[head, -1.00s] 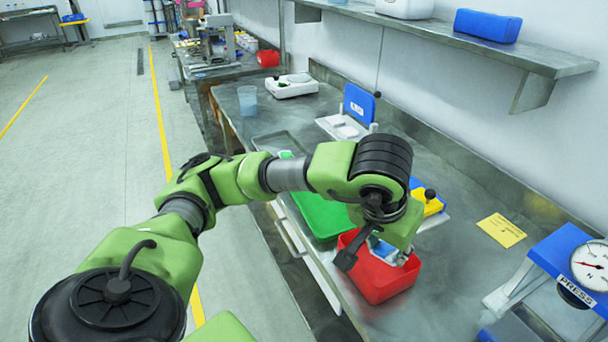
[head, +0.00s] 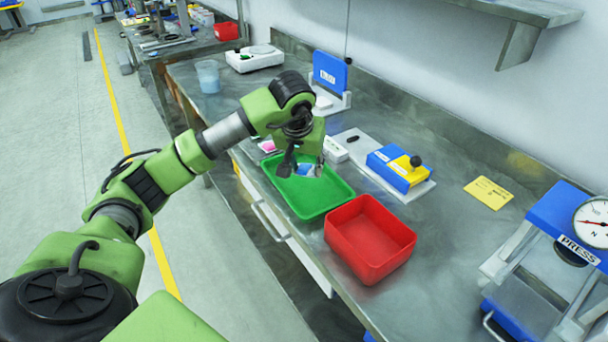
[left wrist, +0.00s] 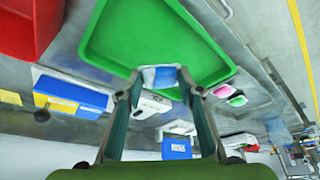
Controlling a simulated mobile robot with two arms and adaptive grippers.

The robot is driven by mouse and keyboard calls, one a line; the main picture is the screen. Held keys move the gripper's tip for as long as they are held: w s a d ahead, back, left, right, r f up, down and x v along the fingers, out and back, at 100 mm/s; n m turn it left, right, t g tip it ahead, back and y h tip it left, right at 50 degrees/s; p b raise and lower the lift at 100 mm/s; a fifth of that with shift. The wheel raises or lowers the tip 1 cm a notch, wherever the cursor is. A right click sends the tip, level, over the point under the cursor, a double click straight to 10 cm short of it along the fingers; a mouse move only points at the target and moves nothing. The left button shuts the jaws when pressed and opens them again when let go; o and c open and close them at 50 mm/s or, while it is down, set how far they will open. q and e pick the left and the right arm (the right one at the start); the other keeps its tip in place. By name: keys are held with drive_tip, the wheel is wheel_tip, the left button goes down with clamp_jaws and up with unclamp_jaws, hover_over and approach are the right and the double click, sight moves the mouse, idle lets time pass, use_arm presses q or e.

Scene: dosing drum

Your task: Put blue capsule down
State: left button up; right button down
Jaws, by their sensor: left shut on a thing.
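My left gripper (head: 303,168) is over the far part of the green tray (head: 318,203), pointing down. In the left wrist view its two fingers (left wrist: 160,80) are closed on a small pale blue and white piece, which I take as the blue capsule (left wrist: 160,75). The capsule also shows between the fingers in the head view (head: 305,171). In the left wrist view the green tray (left wrist: 105,55) lies behind it. I cannot tell whether the capsule touches the tray. My right gripper is not in view.
An empty red bin (head: 352,246) stands at the tray's near right. A blue and yellow device (head: 400,168) on a white base is to the right. A pink piece (head: 267,146) lies beyond the tray. A press (head: 570,230) stands far right.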

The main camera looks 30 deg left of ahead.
sight(304, 188)
use_arm(q)
drive_tip(key=shift+w+a+f, duration=0.3)
drive_tip(key=shift+f, duration=0.25)
drive_tip(key=shift+w+a+f, duration=0.25)
drive_tip(key=shift+w+f, duration=0.05)
drive_tip(key=shift+f, duration=0.15)
drive_tip(key=x, duration=0.1)
drive_tip(key=p+x, duration=0.1)
drive_tip(key=x, duration=0.1)
drive_tip(key=shift+s+f, duration=0.1)
drive_tip(key=shift+s, duration=0.25)
drive_tip(key=shift+f, duration=0.35)
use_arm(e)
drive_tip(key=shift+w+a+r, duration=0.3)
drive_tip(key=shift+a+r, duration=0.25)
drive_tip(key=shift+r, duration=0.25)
use_arm(q)
drive_tip(key=shift+f, duration=0.1)
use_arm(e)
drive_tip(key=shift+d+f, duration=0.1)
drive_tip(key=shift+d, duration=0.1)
use_arm(q)
drive_tip(key=o, duration=0.9)
